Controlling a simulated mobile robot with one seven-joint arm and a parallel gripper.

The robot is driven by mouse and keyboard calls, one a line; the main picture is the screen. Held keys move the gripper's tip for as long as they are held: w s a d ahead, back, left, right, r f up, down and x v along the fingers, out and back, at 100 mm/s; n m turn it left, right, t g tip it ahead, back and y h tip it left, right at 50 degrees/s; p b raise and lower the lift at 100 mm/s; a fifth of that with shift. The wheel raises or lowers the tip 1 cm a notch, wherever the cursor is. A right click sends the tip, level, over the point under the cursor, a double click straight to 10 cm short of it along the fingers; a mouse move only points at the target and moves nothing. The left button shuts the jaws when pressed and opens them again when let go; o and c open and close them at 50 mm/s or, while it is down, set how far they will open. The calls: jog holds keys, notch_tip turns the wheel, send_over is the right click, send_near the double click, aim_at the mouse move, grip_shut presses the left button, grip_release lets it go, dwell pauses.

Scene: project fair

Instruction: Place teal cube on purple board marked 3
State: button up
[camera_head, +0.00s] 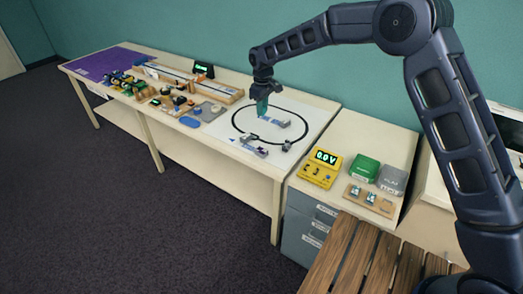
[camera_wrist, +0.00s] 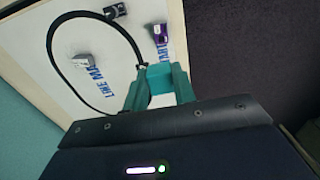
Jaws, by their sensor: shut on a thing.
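My gripper (camera_head: 262,110) hangs over the white mat with the black loop on the long table. In the wrist view my gripper (camera_wrist: 159,80) is shut on the teal cube (camera_wrist: 159,72), which sits between the two teal-coloured fingertips. The cube appears held above the mat, with the far part of its body hidden by the fingers. A purple board (camera_head: 108,63) lies flat at the far left end of the long table. It is well away from my gripper, and no number on it is legible.
The white mat (camera_head: 300,141) carries small robot models, including a purple one (camera_wrist: 159,34) and a grey one (camera_wrist: 82,61). Several wheeled models and parts stand between mat and purple board. A yellow meter (camera_head: 320,169) and green box (camera_head: 363,168) stand on the right.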

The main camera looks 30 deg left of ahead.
aim_at(262, 151)
notch_tip(262, 151, down, 20)
jog(key=shift+r, duration=0.1)
dwell(0.5)
jog(key=o, duration=0.9)
jog(key=shift+o, duration=0.2)
notch_tip(262, 151, up, 12)
jog(key=shift+r, duration=0.1)
